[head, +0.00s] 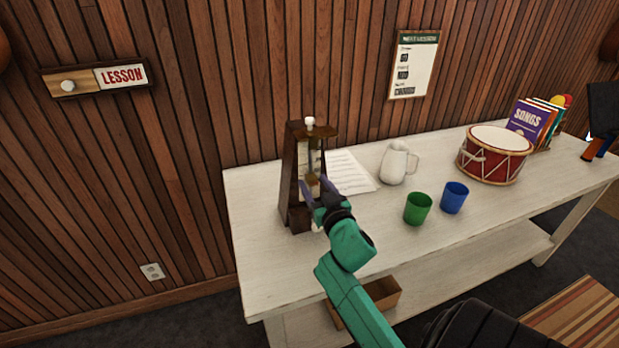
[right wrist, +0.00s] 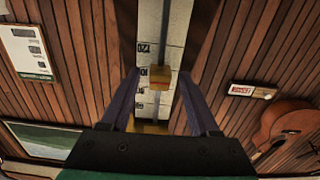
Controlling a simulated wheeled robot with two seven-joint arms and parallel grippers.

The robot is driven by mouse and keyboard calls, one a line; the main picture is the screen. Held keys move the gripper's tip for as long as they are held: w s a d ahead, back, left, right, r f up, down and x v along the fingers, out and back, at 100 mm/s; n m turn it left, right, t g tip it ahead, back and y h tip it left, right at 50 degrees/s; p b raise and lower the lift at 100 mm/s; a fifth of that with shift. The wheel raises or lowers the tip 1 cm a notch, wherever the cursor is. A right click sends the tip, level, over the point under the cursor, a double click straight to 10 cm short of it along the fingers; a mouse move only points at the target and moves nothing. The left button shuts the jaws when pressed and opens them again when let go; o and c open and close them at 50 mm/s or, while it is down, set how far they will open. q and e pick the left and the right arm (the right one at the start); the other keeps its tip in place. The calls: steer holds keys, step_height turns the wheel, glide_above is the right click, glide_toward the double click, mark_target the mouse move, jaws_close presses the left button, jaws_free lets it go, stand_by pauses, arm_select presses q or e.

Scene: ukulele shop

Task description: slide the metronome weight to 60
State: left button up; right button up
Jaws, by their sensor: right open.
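The metronome (head: 292,175) is a dark wooden upright case with a pale scale, standing at the left end of the white table. My right gripper (head: 319,187) is at its front, with the purple fingers apart. In the right wrist view, the brass weight (right wrist: 160,77) sits on the rod in front of the scale (right wrist: 163,40), between the open fingertips, with a gap visible on each side. The mark 120 shows just beyond the weight; I cannot read the mark at the weight. A second brass-coloured piece (right wrist: 150,127) lies nearer the palm. My left gripper is not in view.
The white table (head: 260,270) also holds a paper sheet (head: 350,172), a white mug (head: 397,164), a green cup (head: 418,208), a blue cup (head: 454,197) and a red drum (head: 492,157). Songbooks (head: 530,118) stand behind the drum. The plank wall is close behind the metronome.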

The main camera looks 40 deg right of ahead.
steer(key=shift+s+a+r, duration=0.1)
steer(key=shift+s+r, duration=0.05)
steer(key=shift+s, duration=0.15)
steer(key=shift+s+r, duration=0.1)
steer(key=c, duration=1)
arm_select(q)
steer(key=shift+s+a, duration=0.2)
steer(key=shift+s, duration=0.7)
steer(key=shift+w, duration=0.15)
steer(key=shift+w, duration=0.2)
